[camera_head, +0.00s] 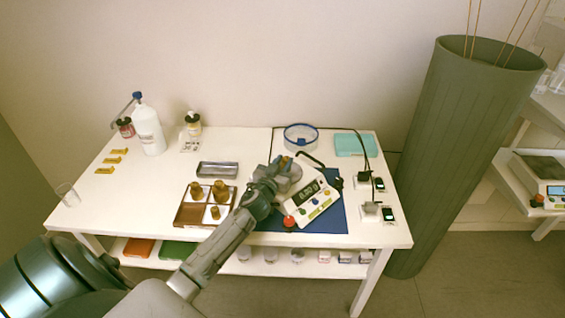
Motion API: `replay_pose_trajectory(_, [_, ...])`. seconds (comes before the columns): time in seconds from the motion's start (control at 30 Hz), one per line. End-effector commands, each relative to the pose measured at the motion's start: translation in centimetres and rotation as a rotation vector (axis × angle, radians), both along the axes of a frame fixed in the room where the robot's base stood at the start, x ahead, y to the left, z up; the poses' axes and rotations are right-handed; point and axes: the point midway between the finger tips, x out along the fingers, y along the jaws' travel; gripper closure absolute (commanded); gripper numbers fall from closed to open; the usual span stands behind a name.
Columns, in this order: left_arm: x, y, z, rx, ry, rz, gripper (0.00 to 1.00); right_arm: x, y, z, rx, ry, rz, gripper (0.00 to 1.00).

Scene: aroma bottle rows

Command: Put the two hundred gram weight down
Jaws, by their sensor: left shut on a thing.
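My left gripper (284,168) reaches in from the lower left and is over the pan end of a white digital scale (322,206). It is shut on the two hundred gram weight, of which only a small brass-coloured bit (284,162) shows between the fingers. The gripper hides most of the weight and part of the pan, so I cannot tell whether the weight touches the pan. The scale's dark display (308,193) shows digits too small to read surely. My right gripper is not in view.
The scale stands on a blue mat (270,223). A brown weight box (190,215) with several brass weights is left of it, below a grey metal tray (217,169). A white bottle (149,132) stands at the back left. A blue-rimmed round dish (301,137) is behind the scale.

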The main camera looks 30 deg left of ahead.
Motion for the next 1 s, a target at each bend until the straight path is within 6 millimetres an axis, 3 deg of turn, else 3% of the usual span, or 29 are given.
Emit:
replay_pose_trajectory(0.47, [-0.27, -0.06, -1.04, 0.0, 0.001, -0.001, 1.0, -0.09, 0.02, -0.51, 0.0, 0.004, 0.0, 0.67])
replay_pose_trajectory(0.5, [-0.28, -0.04, -0.89, 0.0, 0.002, -0.001, 0.67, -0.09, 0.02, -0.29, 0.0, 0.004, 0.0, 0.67])
replay_pose_trajectory(0.57, [-0.28, -0.04, -0.87, 0.0, 0.002, -0.001, 0.55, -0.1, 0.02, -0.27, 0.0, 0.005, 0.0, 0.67])
replay_pose_trajectory(1.0, [-0.96, -0.15, -0.87, 0.001, 0.002, -0.001, 0.53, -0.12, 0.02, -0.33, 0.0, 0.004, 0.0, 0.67])
